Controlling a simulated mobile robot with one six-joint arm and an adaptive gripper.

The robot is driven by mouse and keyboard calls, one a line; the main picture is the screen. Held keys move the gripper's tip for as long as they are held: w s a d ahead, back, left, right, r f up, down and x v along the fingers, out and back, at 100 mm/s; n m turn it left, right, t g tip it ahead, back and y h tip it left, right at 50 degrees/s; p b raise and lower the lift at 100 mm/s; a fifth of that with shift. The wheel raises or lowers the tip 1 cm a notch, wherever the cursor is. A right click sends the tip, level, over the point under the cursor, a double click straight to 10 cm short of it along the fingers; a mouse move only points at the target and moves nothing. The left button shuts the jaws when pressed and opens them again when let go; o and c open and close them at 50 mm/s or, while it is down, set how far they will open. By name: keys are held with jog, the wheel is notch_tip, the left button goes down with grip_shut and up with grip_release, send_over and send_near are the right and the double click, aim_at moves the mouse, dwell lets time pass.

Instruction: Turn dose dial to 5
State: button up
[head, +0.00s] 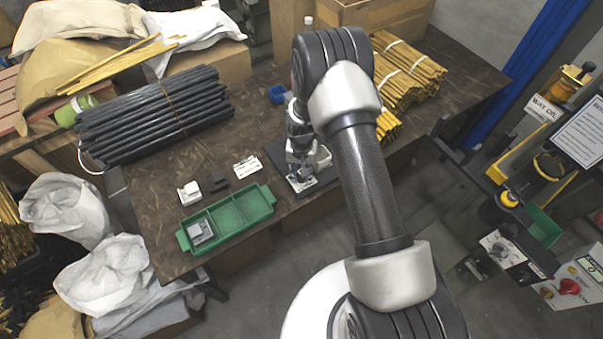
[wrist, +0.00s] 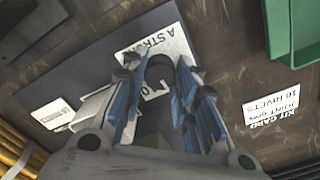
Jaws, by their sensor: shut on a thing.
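My gripper (head: 303,168) is at the table's front edge, above a dark plate with a white printed label. In the wrist view the blue-padded fingers of my gripper (wrist: 160,88) are shut on a dark round knob (wrist: 159,68), which looks like the dose dial. The label (wrist: 158,50) behind it shows part of "A STRO". The fingers hide much of the dial and its scale, so the number it points to cannot be read.
A green tray (head: 268,190) with a grey block stands left of my gripper. Small blocks and a "KIT CARD" (head: 247,166) lie behind it. Black rods (head: 150,115) and brass rod bundles (head: 415,68) lie on the table (head: 150,190). A way-oil station (head: 545,108) stands at right.

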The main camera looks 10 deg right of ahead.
jog(key=n, duration=0.4)
jog(key=shift+b, duration=0.3)
jog(key=shift+n, duration=1.8)
jog(key=shift+w, duration=0.1)
jog(key=o, duration=1)
jog(key=shift+o, duration=0.2)
jog(key=shift+r, duration=0.1)
notch_tip(320, 180, up, 12)
